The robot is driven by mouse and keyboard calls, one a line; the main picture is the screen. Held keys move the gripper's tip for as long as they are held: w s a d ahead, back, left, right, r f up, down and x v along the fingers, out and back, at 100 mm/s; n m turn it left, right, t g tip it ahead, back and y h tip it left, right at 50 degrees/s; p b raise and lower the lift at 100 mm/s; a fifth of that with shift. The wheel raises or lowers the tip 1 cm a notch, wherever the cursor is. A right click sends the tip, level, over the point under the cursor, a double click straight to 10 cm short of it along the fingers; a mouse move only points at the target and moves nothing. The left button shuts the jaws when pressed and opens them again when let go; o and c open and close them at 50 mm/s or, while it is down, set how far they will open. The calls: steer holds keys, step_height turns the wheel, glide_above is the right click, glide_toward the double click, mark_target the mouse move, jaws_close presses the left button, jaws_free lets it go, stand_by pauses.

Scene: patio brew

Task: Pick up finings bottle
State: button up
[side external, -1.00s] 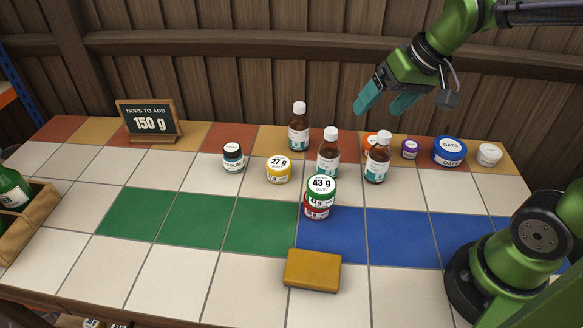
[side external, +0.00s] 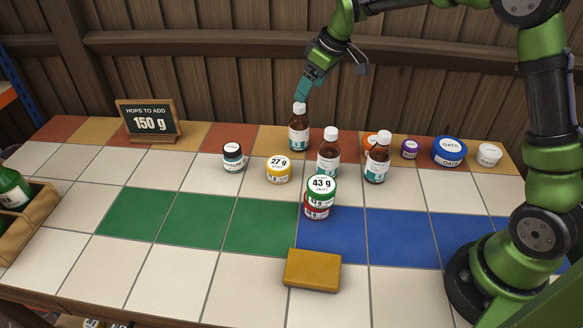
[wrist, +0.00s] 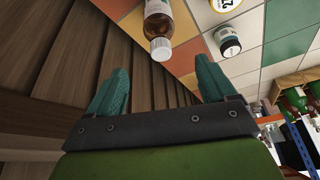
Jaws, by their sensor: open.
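Three brown bottles with white caps and white-and-teal labels stand on the tiled table in the side view: a back one (side external: 299,133), a middle one (side external: 328,158) and a right one (side external: 377,163). The label names are too small to read, so I cannot tell which is the finings bottle. My gripper (side external: 306,92) is just above the back bottle, close to its cap. In the wrist view the gripper (wrist: 160,85) is open, with its teal fingers apart and nothing between them. One brown bottle (wrist: 171,32) shows ahead, beyond the fingertips.
A dark gypsum jar (side external: 233,158), a yellow 27 g tin (side external: 279,170) and stacked 43 g tins (side external: 320,190) stand nearby. A sponge-like block (side external: 312,270) lies in front. The wooden wall is close behind.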

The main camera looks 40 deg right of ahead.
mark_target(297, 114)
steer(key=x, duration=1.1)
steer(key=shift+s, duration=0.1)
steer(key=shift+c, duration=0.3)
steer(key=shift+r, duration=0.1)
jaws_close()
